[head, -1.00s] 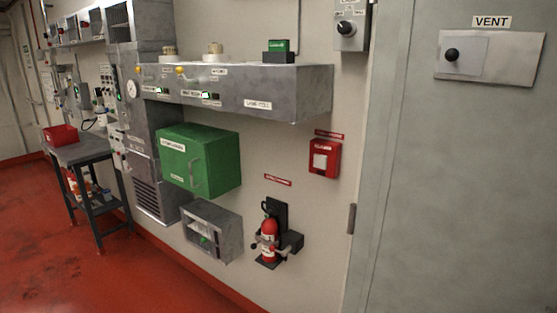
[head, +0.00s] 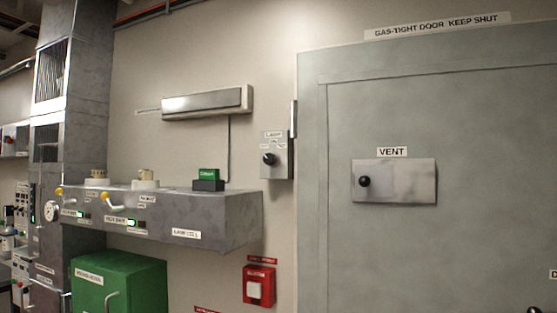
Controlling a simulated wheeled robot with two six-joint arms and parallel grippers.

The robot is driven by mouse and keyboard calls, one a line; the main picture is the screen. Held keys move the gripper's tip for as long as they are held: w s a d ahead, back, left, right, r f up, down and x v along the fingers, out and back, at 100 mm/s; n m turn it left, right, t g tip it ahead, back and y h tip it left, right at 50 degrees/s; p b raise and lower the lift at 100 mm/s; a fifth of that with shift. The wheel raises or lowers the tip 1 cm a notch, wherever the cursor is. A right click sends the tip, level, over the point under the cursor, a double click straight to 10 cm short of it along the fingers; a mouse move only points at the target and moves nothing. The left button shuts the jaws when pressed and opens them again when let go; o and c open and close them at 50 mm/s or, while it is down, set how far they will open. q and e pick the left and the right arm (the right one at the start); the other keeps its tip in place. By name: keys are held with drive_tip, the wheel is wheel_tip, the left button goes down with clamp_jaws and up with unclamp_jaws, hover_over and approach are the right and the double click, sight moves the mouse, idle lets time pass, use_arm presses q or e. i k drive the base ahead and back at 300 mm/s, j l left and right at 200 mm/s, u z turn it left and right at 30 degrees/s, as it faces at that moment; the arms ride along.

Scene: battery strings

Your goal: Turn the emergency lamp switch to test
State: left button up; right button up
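The lamp switch is a grey wall box (head: 280,168) with a black knob (head: 269,159), mounted just left of the big grey door. Its label at the top seems to read "LAMP", with smaller position labels beneath that are too small to read. I cannot tell which position the knob points at. A long lamp fixture (head: 205,101) is on the wall to its upper left, and a thin cable runs down from its right end. Neither of my grippers is in view.
A grey metal shelf unit (head: 228,225) with a green block (head: 208,175) juts from the wall left of the switch. A red call box (head: 258,290) is below. The gas-tight door (head: 440,250) with a VENT plate (head: 410,182) fills the right side.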

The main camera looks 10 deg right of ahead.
sight(269, 158)
drive_tip(key=i+l, duration=0.7)
drive_tip(key=l, duration=0.2)
